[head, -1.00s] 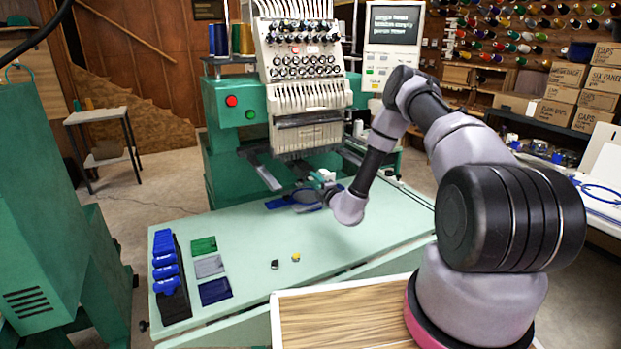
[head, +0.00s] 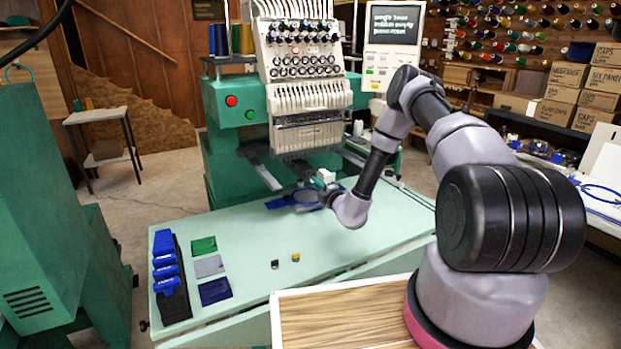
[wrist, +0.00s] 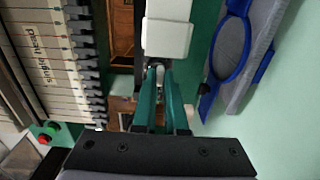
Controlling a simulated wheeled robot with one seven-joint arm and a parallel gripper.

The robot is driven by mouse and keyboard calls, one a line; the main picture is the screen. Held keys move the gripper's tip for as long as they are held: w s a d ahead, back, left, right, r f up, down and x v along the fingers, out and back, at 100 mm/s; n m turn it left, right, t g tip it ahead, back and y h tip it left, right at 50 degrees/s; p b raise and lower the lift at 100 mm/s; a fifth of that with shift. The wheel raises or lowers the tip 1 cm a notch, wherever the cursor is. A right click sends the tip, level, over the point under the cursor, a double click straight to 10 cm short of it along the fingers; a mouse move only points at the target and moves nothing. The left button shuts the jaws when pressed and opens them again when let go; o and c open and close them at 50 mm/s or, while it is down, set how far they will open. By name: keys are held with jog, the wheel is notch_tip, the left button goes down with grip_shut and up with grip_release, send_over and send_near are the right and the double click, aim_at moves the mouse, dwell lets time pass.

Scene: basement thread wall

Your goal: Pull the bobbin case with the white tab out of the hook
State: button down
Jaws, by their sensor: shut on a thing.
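In the wrist view the two green fingers of my gripper (wrist: 158,92) close together on a small pale piece (wrist: 159,73), which I take to be the bobbin case with its white tab. It sits right below a white block (wrist: 167,37) at the end of a green machine arm. I cannot see the hook itself or whether the case is still inside it. In the head view my gripper (head: 326,188) is small and lies at the machine's lower arm, by the white block (head: 325,175); the case is hidden there.
A blue hoop with grey cloth (wrist: 232,50) lies close to the right of my fingers in the wrist view. The embroidery machine's needle head (head: 308,134) hangs above. A dark and a yellow small piece (head: 295,257) lie on the table (head: 330,240), near a blue-topped rack (head: 168,275).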

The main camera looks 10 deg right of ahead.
jog(key=shift+s+d, duration=0.2)
jog(key=shift+s, duration=0.4)
jog(key=shift+s, duration=0.1)
jog(key=shift+s+d+r, duration=0.2)
jog(key=shift+s+r, duration=0.15)
jog(key=shift+s, duration=0.25)
jog(key=shift+s+d+r, duration=0.2)
jog(key=shift+s+r, duration=0.1)
jog(key=shift+s, duration=0.3)
jog(key=shift+s+d+r, duration=0.2)
jog(key=shift+s+r, duration=0.15)
jog(key=shift+s, duration=0.25)
